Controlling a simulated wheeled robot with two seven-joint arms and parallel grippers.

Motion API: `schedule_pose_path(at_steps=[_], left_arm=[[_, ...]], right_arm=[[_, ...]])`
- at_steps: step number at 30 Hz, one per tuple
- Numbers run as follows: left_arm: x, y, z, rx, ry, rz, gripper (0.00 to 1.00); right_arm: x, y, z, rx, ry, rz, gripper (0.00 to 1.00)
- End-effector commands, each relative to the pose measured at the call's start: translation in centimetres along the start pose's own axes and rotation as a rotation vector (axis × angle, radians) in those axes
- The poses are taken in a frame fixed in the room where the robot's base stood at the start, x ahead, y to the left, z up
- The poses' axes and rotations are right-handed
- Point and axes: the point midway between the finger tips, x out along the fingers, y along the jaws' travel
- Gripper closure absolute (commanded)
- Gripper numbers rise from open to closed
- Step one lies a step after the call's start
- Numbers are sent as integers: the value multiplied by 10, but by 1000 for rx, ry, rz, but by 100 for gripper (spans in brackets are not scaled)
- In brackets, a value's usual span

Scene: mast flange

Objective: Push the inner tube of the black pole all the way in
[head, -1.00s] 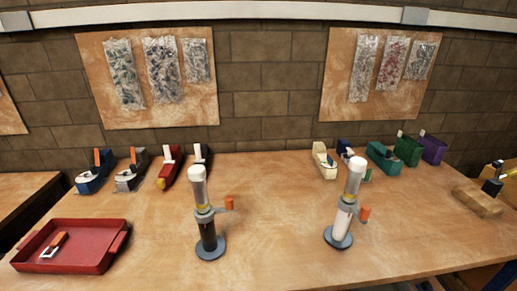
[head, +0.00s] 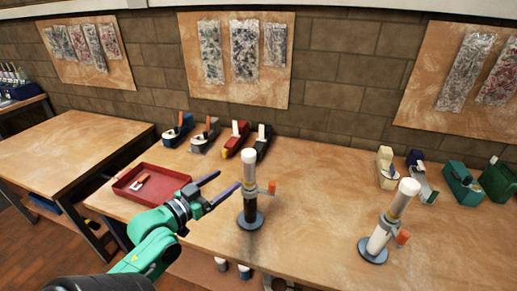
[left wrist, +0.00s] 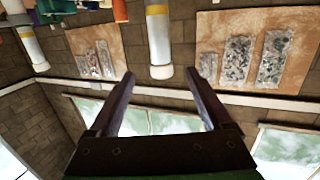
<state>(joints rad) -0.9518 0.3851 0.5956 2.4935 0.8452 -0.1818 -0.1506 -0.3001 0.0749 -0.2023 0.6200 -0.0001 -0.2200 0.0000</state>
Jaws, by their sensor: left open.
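The black pole (head: 250,208) stands upright on a round grey base. Its pale inner tube (head: 249,170) sticks up out of a grey clamp, with a yellow band low on it and an orange lever (head: 272,187) to the right. My left gripper (head: 229,183) is open and empty, just left of the tube, and looks apart from it. In the left wrist view, the picture is upside down; the inner tube (left wrist: 158,40) comes in from the top, and its end appears between the open fingertips (left wrist: 160,80). My right gripper is in neither view.
A white pole (head: 379,238) with its own orange lever stands on the table to the right. A red tray (head: 128,193) lies at the left, beside my left arm. Several hand planes line the back of the table (head: 310,215).

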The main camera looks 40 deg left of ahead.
Motion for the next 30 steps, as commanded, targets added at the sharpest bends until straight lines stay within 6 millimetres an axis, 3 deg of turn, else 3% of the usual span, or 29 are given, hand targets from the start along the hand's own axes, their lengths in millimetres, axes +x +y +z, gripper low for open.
schedule_pose_path(at_steps=[1,3,12,14,21,27,30], left_arm=[[-2,-3,-17,2,49,-2,17],[-2,-5,-27,1,87,-5,17],[28,-6,-27,-2,95,-7,17],[41,-7,-37,-4,92,-9,17],[96,-7,-42,-4,88,-8,17],[133,-7,-41,-2,85,-8,17],[140,-6,-40,0,84,-8,17]], right_arm=[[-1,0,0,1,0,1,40],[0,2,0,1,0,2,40],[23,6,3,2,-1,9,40],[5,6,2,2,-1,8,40],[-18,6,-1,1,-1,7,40],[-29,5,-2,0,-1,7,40],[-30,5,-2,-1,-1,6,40]])
